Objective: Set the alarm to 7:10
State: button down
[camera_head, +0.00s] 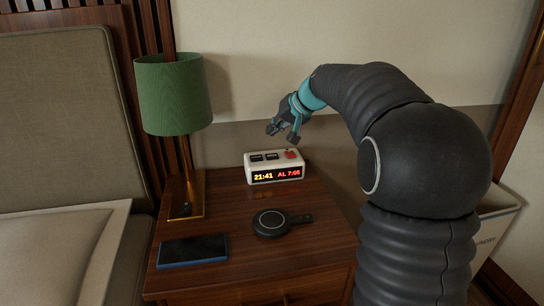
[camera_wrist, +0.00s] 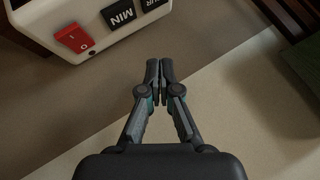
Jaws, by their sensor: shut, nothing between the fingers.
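The white alarm clock (camera_head: 275,168) stands on the nightstand, its front display reading 21:41 in yellow and what looks like AL 7:06 in red. Two black buttons and a red switch (camera_head: 291,154) are on its top. In the wrist view the clock (camera_wrist: 20,25) is at the upper left, with the black MIN button (camera_wrist: 118,14), a partly cut-off HOUR button (camera_wrist: 154,5) and the red rocker switch (camera_wrist: 75,38). My gripper (camera_head: 283,130) is above and behind the clock, apart from it. In the wrist view my gripper (camera_wrist: 159,70) is shut and empty, pointing beside the clock.
A green-shaded lamp (camera_head: 173,95) stands left of the clock. A dark phone (camera_head: 193,251) and a round black pad with a handle (camera_head: 270,223) lie in front on the nightstand (camera_head: 229,205). The wall is close behind the clock. A bed is at the left.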

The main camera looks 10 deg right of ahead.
notch_tip(320, 180, up, 4)
jog(key=shift+f+b, duration=0.1)
jog(key=shift+b, duration=0.55)
jog(key=shift+f, duration=0.1)
jog(key=b, duration=0.6)
send_over(274, 156)
notch_tip(274, 156, down, 8)
jog(key=shift+r, duration=0.2)
jog(key=shift+f, duration=0.5)
jog(key=shift+f, duration=0.1)
dwell(0.4)
jog(key=shift+f, duration=0.3)
